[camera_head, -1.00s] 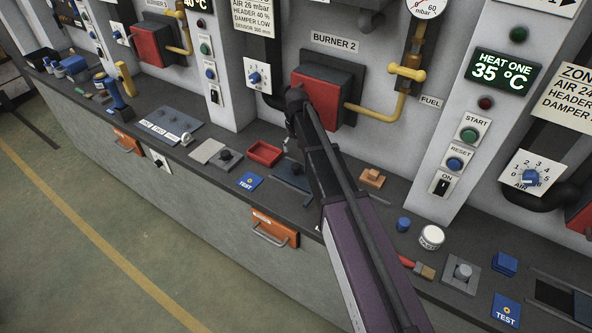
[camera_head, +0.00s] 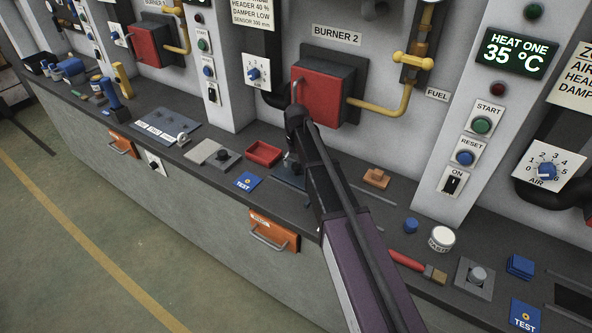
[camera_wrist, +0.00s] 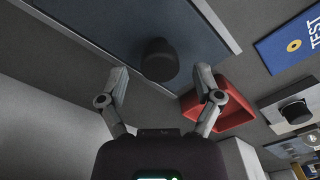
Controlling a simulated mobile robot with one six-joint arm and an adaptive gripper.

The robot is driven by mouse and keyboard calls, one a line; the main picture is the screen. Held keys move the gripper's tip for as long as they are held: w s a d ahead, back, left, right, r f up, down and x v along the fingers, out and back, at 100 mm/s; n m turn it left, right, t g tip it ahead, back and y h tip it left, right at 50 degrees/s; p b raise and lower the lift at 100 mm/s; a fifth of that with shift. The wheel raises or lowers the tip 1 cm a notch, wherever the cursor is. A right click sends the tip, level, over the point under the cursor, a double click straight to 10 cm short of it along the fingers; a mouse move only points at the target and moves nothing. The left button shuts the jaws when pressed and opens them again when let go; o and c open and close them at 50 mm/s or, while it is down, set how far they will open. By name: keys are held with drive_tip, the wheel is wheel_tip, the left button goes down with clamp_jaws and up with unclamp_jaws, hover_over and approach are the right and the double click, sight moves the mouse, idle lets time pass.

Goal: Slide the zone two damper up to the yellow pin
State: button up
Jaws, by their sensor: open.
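A black knob (camera_wrist: 158,60) stands on a dark blue-grey plate (camera_wrist: 100,22) in the wrist view; I take it for the zone two damper's handle. My gripper (camera_wrist: 162,80) is open, with one finger on each side of the knob's near end. Contact cannot be made out. In the head view the same plate (camera_head: 286,181) lies on the bench below Burner 2, largely covered by my arm. My fingers there are mostly hidden too. I cannot make out a yellow pin in either current view.
A red tray (camera_head: 264,153) lies left of the plate; in the wrist view its wall (camera_wrist: 237,122) is close to my right finger. A blue TEST card (camera_head: 248,181) and a grey block with a black knob (camera_head: 222,155) are near. Burner 2 (camera_head: 322,92) is behind.

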drive_tip(key=shift+f+b, duration=0.55)
drive_tip(key=shift+f, duration=0.2)
